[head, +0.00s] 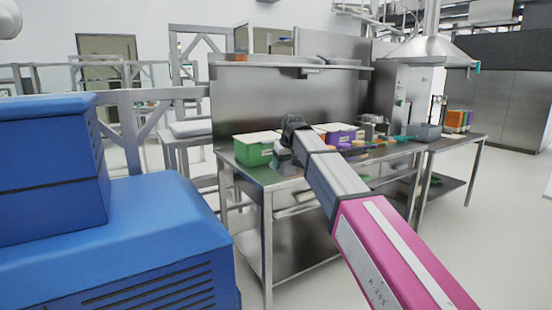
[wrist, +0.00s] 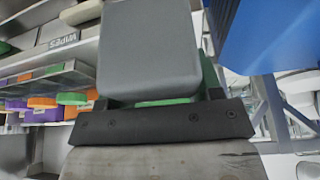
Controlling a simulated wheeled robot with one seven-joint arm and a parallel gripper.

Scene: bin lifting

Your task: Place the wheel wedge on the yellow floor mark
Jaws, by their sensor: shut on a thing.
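My gripper (head: 288,126) is over the near left part of the steel table, beside the green bin, in the head view. It is small and dark there, and what it holds cannot be made out. In the wrist view, a smooth grey block, a black strip with screws and a worn pale surface fill the middle. I cannot tell which of these belong to my gripper and which to the wheel wedge it is shut on. The yellow floor mark is in neither view.
The steel table (head: 268,187) carries the green bin (head: 252,153) with a white lid, a purple bin (head: 341,132) and several small coloured items. A range hood (head: 431,50) hangs at the back right. Pale floor (head: 500,235) is clear at the right.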

